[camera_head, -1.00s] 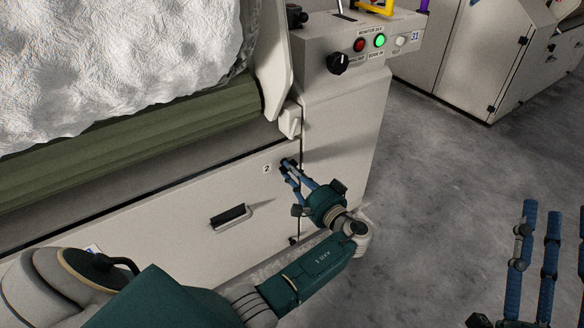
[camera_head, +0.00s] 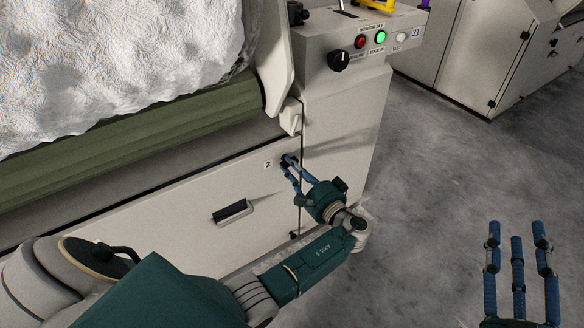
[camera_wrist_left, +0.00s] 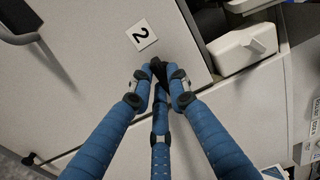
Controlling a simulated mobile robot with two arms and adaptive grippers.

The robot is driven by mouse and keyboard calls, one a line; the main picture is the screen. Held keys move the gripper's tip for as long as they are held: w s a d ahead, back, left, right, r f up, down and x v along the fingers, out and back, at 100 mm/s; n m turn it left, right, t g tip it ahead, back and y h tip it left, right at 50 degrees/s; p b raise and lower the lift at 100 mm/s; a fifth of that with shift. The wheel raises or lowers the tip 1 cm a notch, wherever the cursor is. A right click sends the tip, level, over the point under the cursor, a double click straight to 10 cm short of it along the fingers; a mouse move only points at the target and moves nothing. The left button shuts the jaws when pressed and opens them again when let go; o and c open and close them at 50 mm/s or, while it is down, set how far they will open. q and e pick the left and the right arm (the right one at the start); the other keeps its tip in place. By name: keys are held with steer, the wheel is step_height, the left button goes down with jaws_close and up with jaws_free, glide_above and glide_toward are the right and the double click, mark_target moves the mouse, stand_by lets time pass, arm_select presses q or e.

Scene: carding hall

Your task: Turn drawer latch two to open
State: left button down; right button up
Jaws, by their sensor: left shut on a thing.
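The drawer front (camera_head: 190,214) is a pale panel with a small white label "2" (camera_head: 268,164) near its upper right corner. My left gripper (camera_head: 287,161) reaches up to the panel just right of the label. In the left wrist view its blue fingers (camera_wrist_left: 159,72) are closed around a small black latch (camera_wrist_left: 158,68) beside the label "2" (camera_wrist_left: 142,34). The fingers hide most of the latch, so its angle is hard to tell. The drawer looks shut. My right gripper (camera_head: 517,240) is at the lower right, fingers spread and empty, over the floor.
A black drawer handle (camera_head: 232,212) sits left of the latch. A pale bracket (camera_head: 291,117) sticks out above it. A control box (camera_head: 350,50) with a black knob and lit green button stands above right. Grey floor (camera_head: 440,170) is clear on the right.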

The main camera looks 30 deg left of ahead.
arm_select(q)
steer(key=c, duration=1.7)
jaws_free()
steer(key=shift+w+r, duration=0.1)
steer(key=shift+w, duration=0.1)
steer(key=shift+o, duration=0.2)
steer(key=shift+s, duration=0.1)
steer(key=v, duration=0.7)
steer(key=shift+d, duration=0.2)
